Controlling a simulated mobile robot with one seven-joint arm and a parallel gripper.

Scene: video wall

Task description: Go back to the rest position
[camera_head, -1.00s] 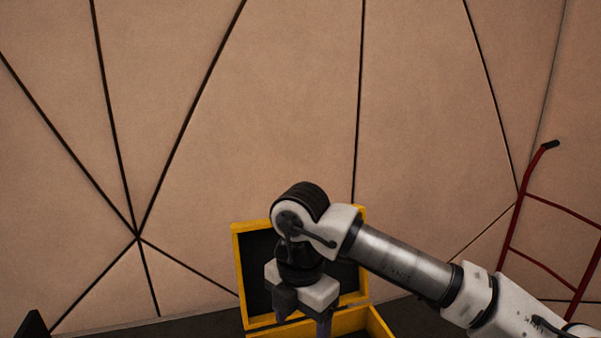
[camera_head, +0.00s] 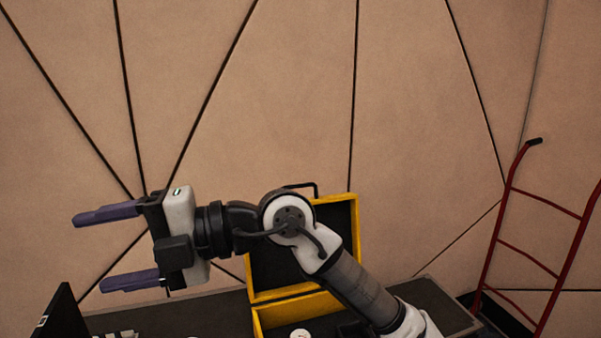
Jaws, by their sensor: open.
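My gripper (camera_head: 104,249) is at the left of the head view, pointing left and held above the dark table. Its two purple-grey fingers are spread wide apart, with nothing between them. The arm comes up from the lower right, bends at the wrist and passes in front of the yellow case.
A yellow case (camera_head: 268,318) stands with its lid up on the dark table (camera_head: 225,312); a small round white item (camera_head: 300,334) shows in it. A dark panel (camera_head: 62,318) is at lower left. A red hand truck (camera_head: 508,185) stands right. A tan panelled wall (camera_head: 300,100) is behind.

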